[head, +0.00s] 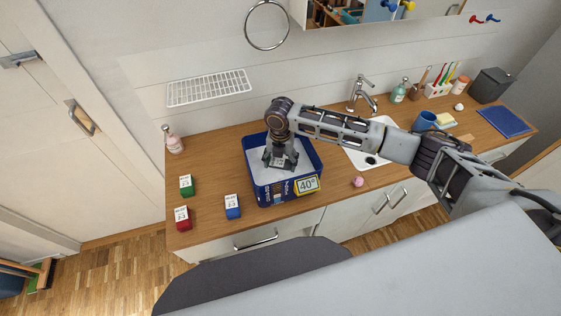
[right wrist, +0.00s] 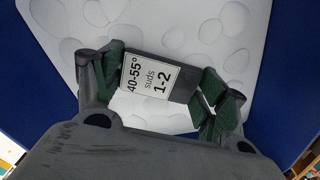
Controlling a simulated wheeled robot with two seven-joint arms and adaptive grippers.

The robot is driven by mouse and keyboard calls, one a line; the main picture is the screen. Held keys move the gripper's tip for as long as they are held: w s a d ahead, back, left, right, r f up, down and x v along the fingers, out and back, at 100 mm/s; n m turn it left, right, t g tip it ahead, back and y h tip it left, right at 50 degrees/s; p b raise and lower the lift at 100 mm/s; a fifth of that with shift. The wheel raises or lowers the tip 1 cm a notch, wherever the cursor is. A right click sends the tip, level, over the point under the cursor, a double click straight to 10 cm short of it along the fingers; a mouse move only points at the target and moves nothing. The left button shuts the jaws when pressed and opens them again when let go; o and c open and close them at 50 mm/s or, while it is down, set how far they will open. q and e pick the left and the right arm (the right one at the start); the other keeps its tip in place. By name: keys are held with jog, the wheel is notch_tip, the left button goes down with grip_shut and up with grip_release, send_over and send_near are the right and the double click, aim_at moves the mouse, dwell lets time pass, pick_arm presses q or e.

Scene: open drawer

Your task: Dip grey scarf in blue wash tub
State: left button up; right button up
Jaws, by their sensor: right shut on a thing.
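The blue wash tub (head: 272,194) stands on the wooden counter, with a "40°" label on its front and a white sudsy surface inside. My right gripper (head: 281,161) points down inside the tub's rim. In the right wrist view, the gripper (right wrist: 165,85) is shut on the grey scarf (right wrist: 172,82), a small dark grey block with a label reading "40-55° suds 1-2". The white suds (right wrist: 190,30) lie behind it, inside the blue tub wall (right wrist: 262,70). I cannot tell whether the scarf touches the suds. My left gripper is not in view.
Green (head: 186,185), red (head: 183,218) and blue (head: 232,206) labelled blocks stand left of the tub. A pink bottle (head: 173,140) is behind them. The sink (head: 367,152) and a pink ball (head: 358,181) are to the right. A wire rack (head: 209,88) is on the wall.

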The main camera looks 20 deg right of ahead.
aim_at(280, 162)
jog(key=shift+r+p, duration=0.45)
jog(key=shift+r, duration=0.95)
notch_tip(280, 162, up, 12)
